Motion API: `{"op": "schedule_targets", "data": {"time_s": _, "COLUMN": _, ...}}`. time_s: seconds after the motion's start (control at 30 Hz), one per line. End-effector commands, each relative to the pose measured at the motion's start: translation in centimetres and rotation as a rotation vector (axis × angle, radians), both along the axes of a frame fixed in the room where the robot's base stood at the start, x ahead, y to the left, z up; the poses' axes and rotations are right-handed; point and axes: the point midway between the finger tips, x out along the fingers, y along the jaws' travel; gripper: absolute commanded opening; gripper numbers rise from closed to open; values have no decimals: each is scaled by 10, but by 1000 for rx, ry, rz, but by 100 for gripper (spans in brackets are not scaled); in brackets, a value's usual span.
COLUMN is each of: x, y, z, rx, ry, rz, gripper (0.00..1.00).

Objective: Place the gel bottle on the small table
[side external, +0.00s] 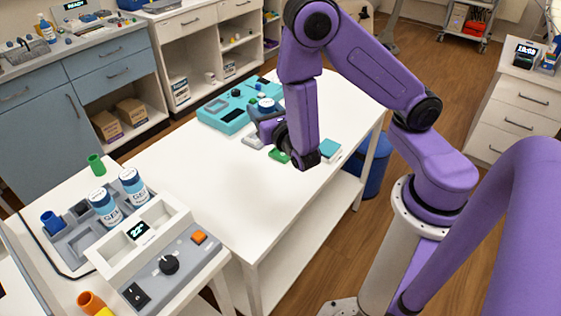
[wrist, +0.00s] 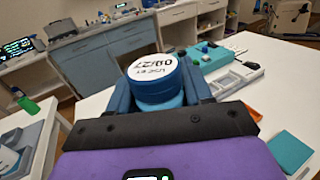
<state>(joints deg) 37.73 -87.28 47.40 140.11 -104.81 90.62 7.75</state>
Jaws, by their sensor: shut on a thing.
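My gripper (side external: 270,122) is shut on a blue gel bottle whose white, printed end (side external: 266,103) shows above the fingers. In the wrist view this round end of the gel bottle (wrist: 153,68) sits between the two blue fingers of my gripper (wrist: 160,88). The rest of the bottle is hidden. It is over the far part of a white table (side external: 190,160) with a lower shelf; I cannot tell whether it touches the top. Two more gel bottles, one (side external: 105,208) and another (side external: 133,187), stand in a grey holder at lower left.
A teal case (side external: 212,112) lies at the table's far end, close to my gripper. A green item (side external: 279,155) and a teal box (side external: 330,149) lie nearby. The near half of the tabletop is clear. A warmer with a dial (side external: 168,264) stands at lower left.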

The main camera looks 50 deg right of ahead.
Motion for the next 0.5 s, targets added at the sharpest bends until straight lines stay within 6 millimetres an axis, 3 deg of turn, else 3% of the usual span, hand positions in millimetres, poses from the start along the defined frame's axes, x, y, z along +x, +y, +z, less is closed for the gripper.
{"op": "schedule_targets", "data": {"time_s": 0.3, "x": 10, "y": -2, "z": 57, "rx": 2, "ry": -10, "rz": 107, "gripper": 11}}
{"op": "schedule_targets", "data": {"time_s": 0.5, "x": 11, "y": -2, "z": 74, "rx": -11, "ry": -17, "rz": 143, "gripper": 11}}
